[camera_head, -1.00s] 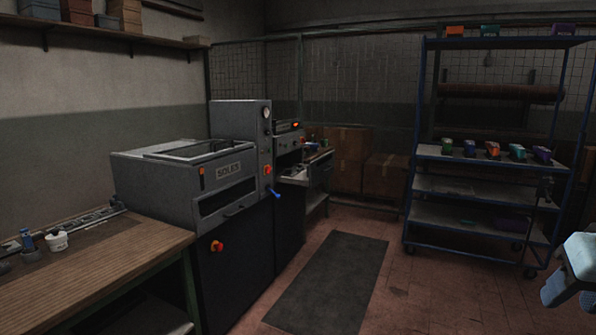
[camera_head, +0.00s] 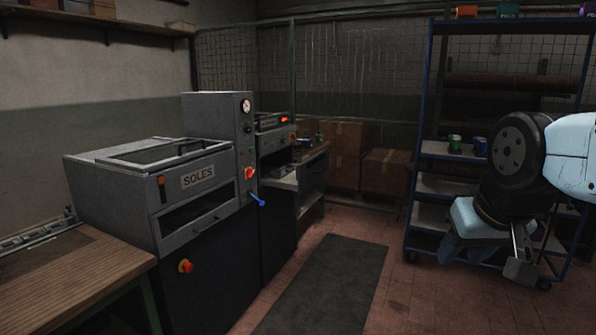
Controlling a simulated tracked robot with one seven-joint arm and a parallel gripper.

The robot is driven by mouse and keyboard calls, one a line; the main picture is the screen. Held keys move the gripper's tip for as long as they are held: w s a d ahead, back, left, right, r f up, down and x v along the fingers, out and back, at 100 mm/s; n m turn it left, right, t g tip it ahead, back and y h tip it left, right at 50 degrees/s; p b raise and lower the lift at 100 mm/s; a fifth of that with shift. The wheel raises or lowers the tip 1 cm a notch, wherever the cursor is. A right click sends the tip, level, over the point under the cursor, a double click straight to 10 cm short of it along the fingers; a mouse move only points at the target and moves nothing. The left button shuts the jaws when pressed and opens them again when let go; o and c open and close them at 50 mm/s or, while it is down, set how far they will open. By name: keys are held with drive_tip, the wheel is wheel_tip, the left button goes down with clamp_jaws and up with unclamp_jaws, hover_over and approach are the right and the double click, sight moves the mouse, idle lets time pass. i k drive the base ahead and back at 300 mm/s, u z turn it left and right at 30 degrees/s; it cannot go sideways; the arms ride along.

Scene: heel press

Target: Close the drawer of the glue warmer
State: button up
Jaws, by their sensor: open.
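The glue warmer seems to be the grey unit (camera_head: 272,140) with a small orange display, standing behind the large SOLES machine. A pale drawer or tray (camera_head: 284,181) sticks out from its front, so it looks open; its left part is hidden by the SOLES machine. My gripper (camera_head: 492,262) hangs at the right of the view in front of the blue rack, far from the drawer. It is open and holds nothing that I can see.
The SOLES machine (camera_head: 160,196) with red knobs and a blue lever (camera_head: 257,199) stands nearer on the left. A wooden bench (camera_head: 75,285) is at front left. A dark mat (camera_head: 325,285) lies on clear floor. Cartons (camera_head: 384,172) and a blue rack (camera_head: 412,215) stand behind.

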sight(299, 178)
drive_tip(key=u, duration=0.1)
drive_tip(key=i, duration=1.15)
drive_tip(key=u, duration=0.4)
drive_tip(key=i, duration=0.15)
drive_tip(key=z, duration=0.35)
drive_tip(key=k, duration=0.85)
drive_tip(key=u, duration=0.2)
drive_tip(key=i, duration=0.9)
drive_tip(key=z, duration=0.1)
drive_tip(key=k, duration=0.75)
drive_tip(key=z, duration=0.05)
